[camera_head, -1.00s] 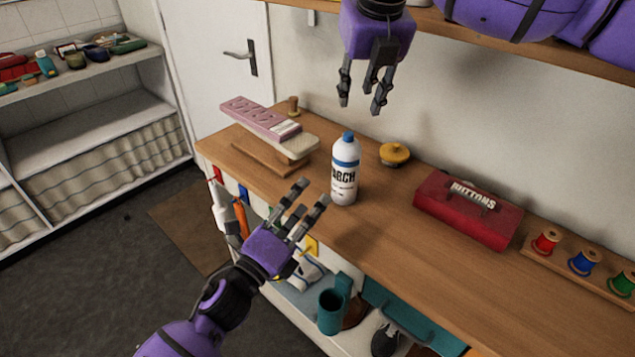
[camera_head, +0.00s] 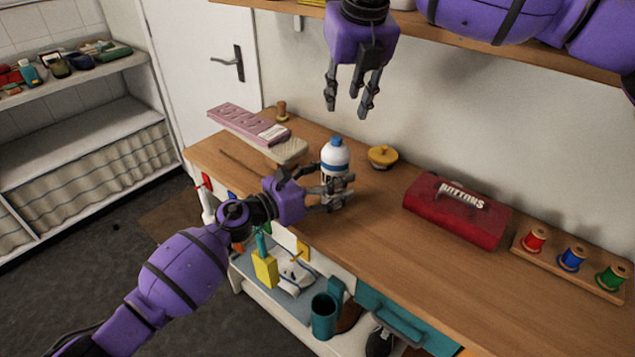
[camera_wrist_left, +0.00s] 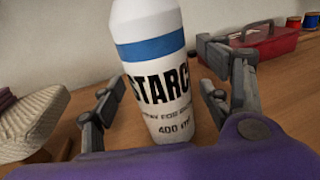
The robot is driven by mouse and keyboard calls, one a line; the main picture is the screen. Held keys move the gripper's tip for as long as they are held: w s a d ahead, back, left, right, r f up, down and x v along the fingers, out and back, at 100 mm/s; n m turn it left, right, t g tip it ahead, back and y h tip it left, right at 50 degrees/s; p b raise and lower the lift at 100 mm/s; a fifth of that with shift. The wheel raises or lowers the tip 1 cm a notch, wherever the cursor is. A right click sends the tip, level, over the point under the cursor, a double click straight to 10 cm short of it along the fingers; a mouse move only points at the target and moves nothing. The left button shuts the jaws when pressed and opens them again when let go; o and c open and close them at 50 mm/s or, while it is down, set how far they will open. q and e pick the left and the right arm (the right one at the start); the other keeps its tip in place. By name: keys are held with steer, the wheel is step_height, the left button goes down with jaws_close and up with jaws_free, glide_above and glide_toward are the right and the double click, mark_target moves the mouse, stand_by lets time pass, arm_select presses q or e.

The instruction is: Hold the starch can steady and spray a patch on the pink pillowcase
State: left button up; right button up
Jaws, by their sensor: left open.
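The starch can (camera_head: 335,160) is white with a blue band and blue cap and stands upright on the wooden worktop. In the left wrist view the can (camera_wrist_left: 155,70) fills the middle, its label facing me. My left gripper (camera_head: 332,190) is open, with its fingers on either side of the can; I cannot tell whether they touch it. In the left wrist view the fingers (camera_wrist_left: 160,110) flank the can. My right gripper (camera_head: 350,105) hangs open and empty above and behind the can. The pink pillowcase (camera_head: 245,122) lies on a small padded board (camera_head: 290,151) to the left.
A red buttons box (camera_head: 457,210) and a rack of thread spools (camera_head: 572,260) lie further right. A shelf (camera_head: 500,40) runs above. Bare worktop (camera_head: 400,255) lies in front of the box.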

arm_select(q)
steer(key=shift+w+d, duration=0.35)
steer(key=shift+d, duration=0.1)
steer(key=c, duration=1.6)
steer(key=shift+c, duration=0.4)
arm_select(e)
jaws_close()
